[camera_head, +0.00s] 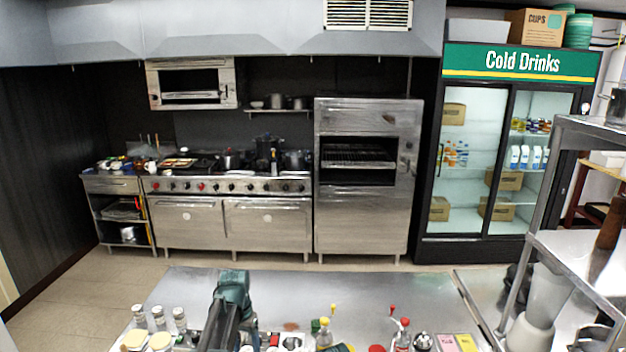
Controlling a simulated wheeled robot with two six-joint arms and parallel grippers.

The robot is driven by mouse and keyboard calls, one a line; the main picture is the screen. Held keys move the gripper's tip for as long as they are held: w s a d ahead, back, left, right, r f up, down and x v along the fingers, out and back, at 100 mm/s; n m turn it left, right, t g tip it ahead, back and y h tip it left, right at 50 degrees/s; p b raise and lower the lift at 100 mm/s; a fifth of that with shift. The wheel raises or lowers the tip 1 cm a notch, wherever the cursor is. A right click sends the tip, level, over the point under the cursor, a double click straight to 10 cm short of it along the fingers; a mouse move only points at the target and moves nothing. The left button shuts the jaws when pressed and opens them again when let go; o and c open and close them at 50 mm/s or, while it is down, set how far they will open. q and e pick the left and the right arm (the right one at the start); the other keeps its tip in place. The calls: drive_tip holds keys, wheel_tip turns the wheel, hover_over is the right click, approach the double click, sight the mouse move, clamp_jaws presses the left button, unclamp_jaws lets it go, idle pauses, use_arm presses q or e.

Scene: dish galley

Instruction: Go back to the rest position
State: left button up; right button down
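A steel counter (330,288) lies in front of me at the bottom of the picture.
Shakers (160,317) and bottles (324,334) crowd the counter's near edge. A steel shelf rack (570,245) and a blender (540,305) stand at right. Beyond are a range (235,215), an oven (367,220) and a drinks fridge (515,63). Floor (75,285) is clear at left.

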use_arm(q)
drive_tip(key=s+d+f+b, duration=0.3)
drive_tip(key=s+d, duration=0.1)
drive_tip(key=s, duration=0.3)
drive_tip(key=s+d+f+y+b, duration=0.1)
drive_tip(key=s+d+f+b, duration=0.2)
drive_tip(key=s, duration=0.5)
drive_tip(key=s+d+f+b, duration=0.3)
drive_tip(key=s+d, duration=0.2)
drive_tip(key=s, duration=0.2)
drive_tip(key=shift+s+d+m+y, duration=0.25)
drive_tip(key=shift+s+m+y, duration=0.05)
drive_tip(key=shift+s, duration=0.05)
drive_tip(key=shift+f, duration=0.1)
